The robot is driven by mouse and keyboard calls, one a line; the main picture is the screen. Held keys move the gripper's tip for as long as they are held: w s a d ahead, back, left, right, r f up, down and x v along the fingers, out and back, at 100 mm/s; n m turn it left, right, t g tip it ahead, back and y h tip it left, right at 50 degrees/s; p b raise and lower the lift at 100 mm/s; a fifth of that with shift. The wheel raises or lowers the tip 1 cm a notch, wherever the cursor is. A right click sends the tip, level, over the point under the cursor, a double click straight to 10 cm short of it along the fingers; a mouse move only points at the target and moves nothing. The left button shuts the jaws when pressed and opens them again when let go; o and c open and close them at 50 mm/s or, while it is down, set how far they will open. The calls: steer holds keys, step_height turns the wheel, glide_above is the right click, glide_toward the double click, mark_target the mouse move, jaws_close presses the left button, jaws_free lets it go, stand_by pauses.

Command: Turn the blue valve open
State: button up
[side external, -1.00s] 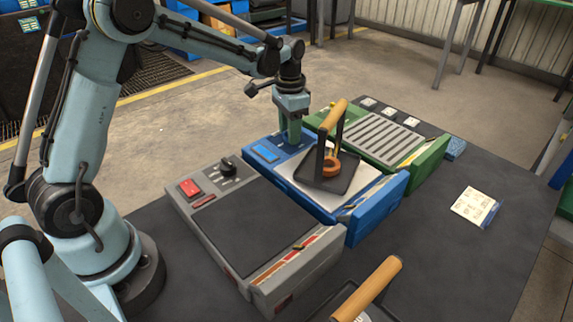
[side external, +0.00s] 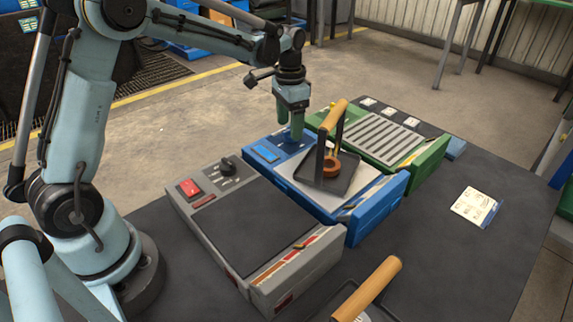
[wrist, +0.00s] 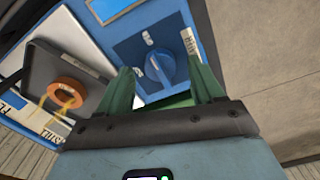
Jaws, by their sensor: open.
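The blue valve (wrist: 160,68) is a round blue knob on the blue unit's panel. It shows in the wrist view between my two green fingers. In the side view it is hidden behind my fingers. The blue unit (side external: 376,217) stands between a grey and a green unit. My gripper (side external: 290,124) is open and points down over the back end of the blue unit. In the wrist view my gripper (wrist: 159,72) has one finger on each side of the knob, and I cannot tell whether either touches it.
A dark tray (side external: 345,183) with a wooden handle and an orange ring sits on the blue unit, close to my gripper. The grey unit (side external: 250,215) and green unit (side external: 425,160) flank it. Another wooden handle (side external: 368,290) is at the front.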

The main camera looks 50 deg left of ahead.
step_height(320, 180, up, 10)
stand_by(0.4)
steer(key=shift+s, duration=0.1)
